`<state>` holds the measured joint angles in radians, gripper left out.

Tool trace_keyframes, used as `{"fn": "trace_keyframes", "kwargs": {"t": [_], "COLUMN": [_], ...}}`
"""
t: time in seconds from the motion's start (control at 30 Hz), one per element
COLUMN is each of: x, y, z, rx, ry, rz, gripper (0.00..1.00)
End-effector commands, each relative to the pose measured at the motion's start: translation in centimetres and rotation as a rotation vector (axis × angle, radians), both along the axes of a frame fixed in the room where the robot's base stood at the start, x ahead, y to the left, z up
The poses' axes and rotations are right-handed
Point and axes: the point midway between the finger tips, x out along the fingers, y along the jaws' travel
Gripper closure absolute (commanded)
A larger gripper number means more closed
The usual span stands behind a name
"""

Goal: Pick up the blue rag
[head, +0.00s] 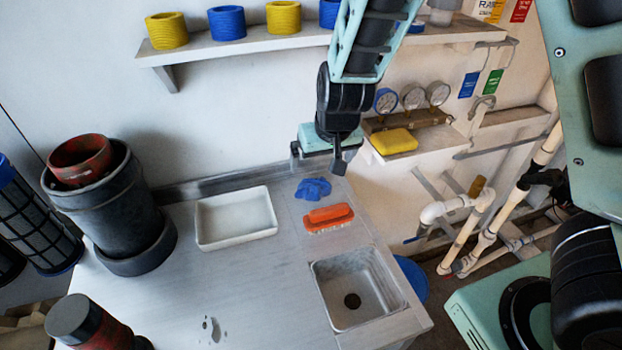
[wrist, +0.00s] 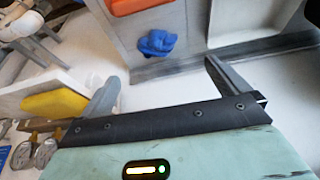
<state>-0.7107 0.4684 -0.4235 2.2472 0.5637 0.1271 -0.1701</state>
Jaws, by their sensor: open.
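A white tray (head: 236,241) sits left of the rag. An orange brush (head: 328,218) lies just in front of it, and a sink (head: 350,326) is farther forward. A wall shelf with a yellow sponge (head: 395,141) and gauges (head: 412,97) is close right of my gripper.

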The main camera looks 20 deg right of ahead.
Motion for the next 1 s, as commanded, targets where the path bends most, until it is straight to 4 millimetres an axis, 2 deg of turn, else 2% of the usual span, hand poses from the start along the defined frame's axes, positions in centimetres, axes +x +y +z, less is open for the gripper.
{"fn": "trace_keyframes", "kwargs": {"t": [0.17, 0.6, 1.0], "x": [1.5, 4.7, 6.3], "y": [-1.0, -1.1, -1.1], "z": [-1.4, -9.5, -12.6], "rx": [-0.021, -0.018, -0.017], "ry": [-0.023, -0.019, -0.019], "rz": [-0.025, -0.024, -0.024], "gripper": [0.0, 0.0, 0.0]}}
